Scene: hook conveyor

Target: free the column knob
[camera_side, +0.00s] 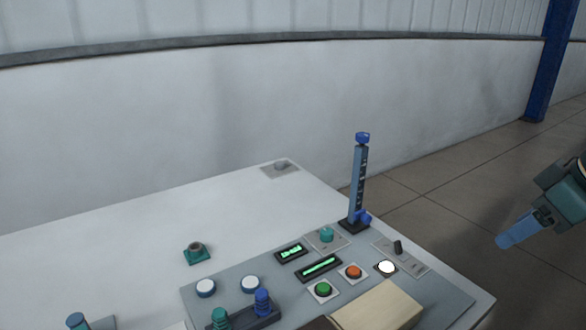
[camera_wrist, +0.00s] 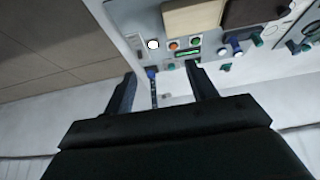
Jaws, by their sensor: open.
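A slim blue-grey column (camera_side: 359,180) with dark marks stands upright on a dark base at the panel's back edge. A blue knob (camera_side: 364,217) sits low on the column's side, and a blue cap (camera_side: 362,137) tops it. In the wrist view the column (camera_wrist: 154,96) shows small between my fingers, with a blue part (camera_wrist: 151,73) at one end; I cannot tell which blue part it is. My gripper (camera_side: 505,241) is at the right of the side view, well apart from the column. In the wrist view my gripper (camera_wrist: 160,80) is open and empty.
The control panel (camera_side: 455,297) carries a green button (camera_side: 323,289), an orange button (camera_side: 353,271), a lit white button (camera_side: 386,267), a teal knob (camera_side: 326,234), a black lever (camera_side: 398,247) and two green displays. A beige block (camera_side: 380,308) lies in front. The white table behind is mostly clear.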

